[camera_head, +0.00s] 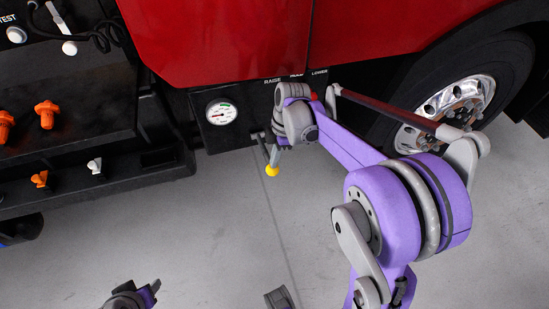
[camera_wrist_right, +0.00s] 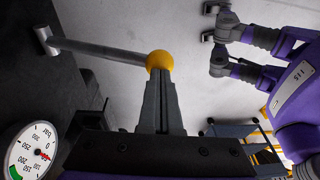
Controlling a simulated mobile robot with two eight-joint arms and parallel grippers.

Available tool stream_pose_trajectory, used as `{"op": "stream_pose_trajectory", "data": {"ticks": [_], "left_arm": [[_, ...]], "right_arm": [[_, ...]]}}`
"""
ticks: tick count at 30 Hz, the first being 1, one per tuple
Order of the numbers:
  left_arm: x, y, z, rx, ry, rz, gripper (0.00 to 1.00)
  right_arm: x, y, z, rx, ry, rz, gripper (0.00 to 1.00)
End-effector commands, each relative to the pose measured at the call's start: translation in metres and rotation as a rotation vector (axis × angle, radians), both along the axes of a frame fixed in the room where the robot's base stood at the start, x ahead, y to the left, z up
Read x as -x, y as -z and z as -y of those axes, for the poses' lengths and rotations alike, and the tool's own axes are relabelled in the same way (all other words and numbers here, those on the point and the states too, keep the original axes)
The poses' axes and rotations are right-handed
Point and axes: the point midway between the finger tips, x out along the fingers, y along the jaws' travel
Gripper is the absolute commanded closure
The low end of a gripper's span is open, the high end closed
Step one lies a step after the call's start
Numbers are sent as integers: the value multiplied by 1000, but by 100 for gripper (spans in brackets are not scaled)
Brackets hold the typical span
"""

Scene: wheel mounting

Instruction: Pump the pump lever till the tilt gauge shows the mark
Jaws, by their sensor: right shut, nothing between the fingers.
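The pump lever is a grey rod ending in a yellow knob (camera_head: 272,170); in the right wrist view the rod (camera_wrist_right: 100,50) runs left from the knob (camera_wrist_right: 160,62) to a dark panel. My right gripper (camera_head: 275,156) is shut and empty, its fingertips (camera_wrist_right: 160,84) right at the knob; whether they touch it I cannot tell. The tilt gauge (camera_head: 221,111) is a round white dial left of the lever; it also shows in the right wrist view (camera_wrist_right: 32,152), its red needle apart from the green band. Part of my left arm (camera_head: 130,297) shows at the bottom; its jaws are unclear.
The red truck body (camera_head: 220,40) stands above the dark pump panel, with a wheel (camera_head: 460,100) at right. A dark rack (camera_head: 70,130) with orange and white knobs stands at left. My right arm hides part of the panel. The grey floor (camera_head: 230,230) below is open.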

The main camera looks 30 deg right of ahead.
Motion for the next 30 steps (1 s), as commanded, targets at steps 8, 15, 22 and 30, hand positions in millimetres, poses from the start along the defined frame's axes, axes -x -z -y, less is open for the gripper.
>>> {"op": "stream_pose_trajectory", "data": {"ticks": [8, 15, 22, 30], "left_arm": [[0, 2, 0, 0, 0, -1, 50], [2, 14, 0, 0, 0, -5, 50], [4, 35, 0, 0, 0, -11, 50], [5, 61, 0, 0, 0, -19, 50]], "right_arm": [[2, 2, 0, 2, 0, 10, 100], [12, 24, -3, 24, 1, 100, 100], [25, 60, -6, 62, 1, 259, 100], [30, 99, -7, 104, 1, 433, 100]]}}
